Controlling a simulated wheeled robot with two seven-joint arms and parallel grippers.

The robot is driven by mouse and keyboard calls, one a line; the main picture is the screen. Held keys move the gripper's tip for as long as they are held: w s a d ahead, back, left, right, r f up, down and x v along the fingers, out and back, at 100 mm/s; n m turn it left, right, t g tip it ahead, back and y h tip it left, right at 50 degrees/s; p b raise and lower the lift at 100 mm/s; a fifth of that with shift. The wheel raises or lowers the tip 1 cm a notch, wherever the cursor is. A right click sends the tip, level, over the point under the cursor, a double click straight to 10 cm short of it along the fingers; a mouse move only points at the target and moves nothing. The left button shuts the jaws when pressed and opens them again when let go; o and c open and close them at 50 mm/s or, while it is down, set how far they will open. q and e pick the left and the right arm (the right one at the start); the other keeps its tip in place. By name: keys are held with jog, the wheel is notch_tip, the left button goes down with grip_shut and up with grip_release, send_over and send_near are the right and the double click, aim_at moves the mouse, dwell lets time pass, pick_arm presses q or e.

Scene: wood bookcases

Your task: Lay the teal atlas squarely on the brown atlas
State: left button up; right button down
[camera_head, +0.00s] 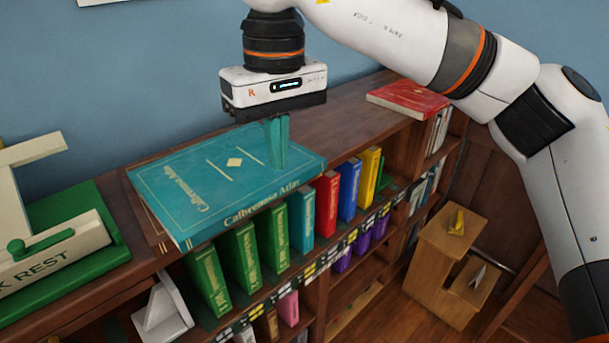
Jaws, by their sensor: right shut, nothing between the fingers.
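The teal atlas (180,190) lies flat, cover up, on top of the bookcase, with its spine lettering facing the front. Its front edge reaches out over the row of books below. A strip of the brown atlas (152,232) shows under its left side; the rest is hidden, so I cannot tell how squarely the two line up. My right gripper (278,163) points down over the right part of the teal atlas, shut with nothing between its fingers. The fingertips are at or just above the cover; I cannot tell if they touch. My left gripper is out of view.
A green and cream book rest (60,250) stands at the left on the bookcase top (345,118). A red book (408,97) lies at the far right end. Several upright books fill the shelf below. A wooden step stool (440,250) stands on the floor.

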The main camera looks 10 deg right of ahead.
aim_at(265, 197)
jog(key=shift+n, duration=0.6)
jog(key=f+p, duration=0.1)
jog(key=f, duration=0.2)
jog(key=w+a+f+p, duration=0.1)
jog(key=f, duration=0.2)
jog(key=f+p, duration=0.1)
jog(key=f, duration=0.2)
jog(key=shift+w+a+f+p, duration=0.2)
jog(key=shift+a+f+p, duration=0.05)
jog(key=shift+a+p, duration=0.1)
jog(key=shift+w+a+f, duration=0.15)
jog(key=shift+w+a, duration=0.15)
jog(key=shift+w, duration=0.2)
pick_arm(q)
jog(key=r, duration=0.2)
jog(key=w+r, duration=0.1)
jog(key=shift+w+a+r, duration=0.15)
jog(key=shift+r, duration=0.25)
pick_arm(e)
jog(key=shift+d, duration=0.1)
